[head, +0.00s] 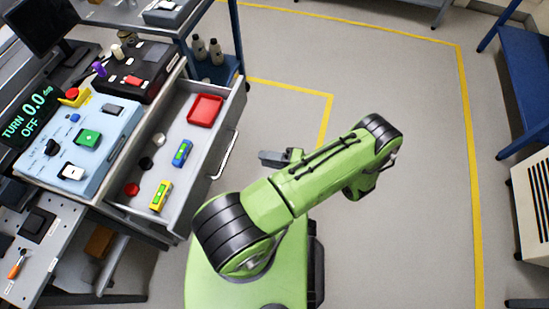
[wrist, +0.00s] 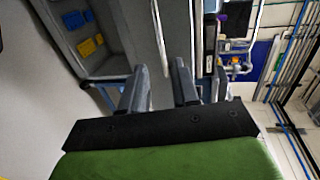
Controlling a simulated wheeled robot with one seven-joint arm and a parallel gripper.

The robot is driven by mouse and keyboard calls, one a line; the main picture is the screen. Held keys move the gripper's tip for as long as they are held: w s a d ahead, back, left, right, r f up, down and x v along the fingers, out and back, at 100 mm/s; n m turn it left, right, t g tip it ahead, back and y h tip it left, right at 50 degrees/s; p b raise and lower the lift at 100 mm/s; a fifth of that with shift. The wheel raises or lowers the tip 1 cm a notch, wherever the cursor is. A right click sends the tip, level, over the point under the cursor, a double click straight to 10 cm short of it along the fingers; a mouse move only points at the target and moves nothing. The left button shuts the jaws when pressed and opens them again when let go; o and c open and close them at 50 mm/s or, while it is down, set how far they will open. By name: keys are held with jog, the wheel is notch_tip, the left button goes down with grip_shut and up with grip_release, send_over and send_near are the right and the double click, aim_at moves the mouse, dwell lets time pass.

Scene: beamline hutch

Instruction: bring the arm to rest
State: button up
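My green arm stands in the middle of the head view, bent at the elbow and folded back over my base. My gripper (head: 283,157) shows partly from under the arm, beside the open drawer and apart from it. In the wrist view, the two dark fingers of my gripper (wrist: 158,80) are spread apart with nothing between them. The arm's far links hide part of the wrist in the head view.
The open drawer (head: 232,122) holds a red tray (head: 205,110), a blue block (head: 182,153), a yellow block (head: 161,195) and small knobs. A control panel (head: 85,135) lies left of it. Open floor (head: 410,200) spreads right, with a blue bench (head: 525,75) and a white cabinet (head: 532,205) beyond.

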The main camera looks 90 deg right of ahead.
jog(key=shift+v, duration=0.95)
